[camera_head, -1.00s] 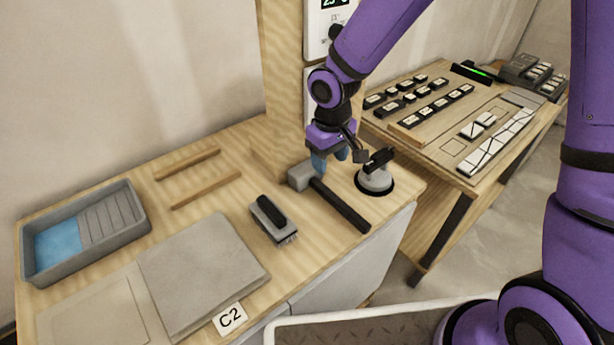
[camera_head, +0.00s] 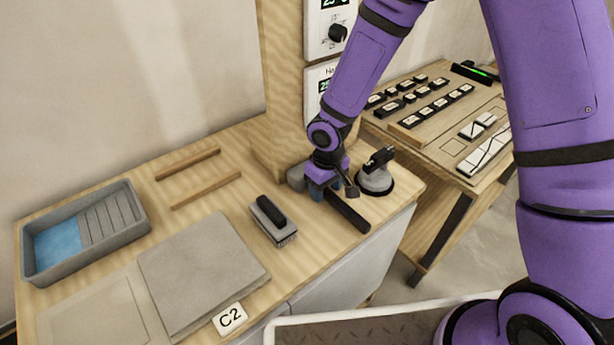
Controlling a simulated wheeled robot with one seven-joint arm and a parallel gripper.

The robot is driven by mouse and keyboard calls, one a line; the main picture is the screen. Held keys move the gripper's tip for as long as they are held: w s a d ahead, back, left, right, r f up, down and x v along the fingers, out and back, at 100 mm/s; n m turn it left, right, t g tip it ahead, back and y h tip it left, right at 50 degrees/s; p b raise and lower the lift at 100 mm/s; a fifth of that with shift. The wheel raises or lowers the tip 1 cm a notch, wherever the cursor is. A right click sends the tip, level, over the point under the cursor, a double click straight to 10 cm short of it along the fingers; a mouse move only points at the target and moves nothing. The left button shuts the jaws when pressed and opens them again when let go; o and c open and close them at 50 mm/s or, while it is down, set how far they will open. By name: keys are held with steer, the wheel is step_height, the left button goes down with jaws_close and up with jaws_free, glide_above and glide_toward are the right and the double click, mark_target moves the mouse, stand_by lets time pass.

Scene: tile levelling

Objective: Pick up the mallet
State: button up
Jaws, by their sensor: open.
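The mallet lies on the wooden worktop, its grey head at the back left and its dark handle (camera_head: 348,214) running toward the front right edge. My gripper (camera_head: 333,192) is down at the mallet, over the handle close to the head. Its blue fingertips are open and sit around or just above the handle; I cannot tell which. The gripper hides the upper handle and part of the head.
A suction cup lifter (camera_head: 375,179) stands just right of my gripper. A brush (camera_head: 273,220) lies to the left. A grey tile (camera_head: 203,270), wooden strips (camera_head: 206,189) and a tray with blue water (camera_head: 60,245) are further left. A second table (camera_head: 440,142) holds tiles and dark blocks.

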steer(key=shift+f, duration=0.75)
steer(key=shift+c, duration=0.2)
jaws_close()
steer(key=shift+r, duration=0.2)
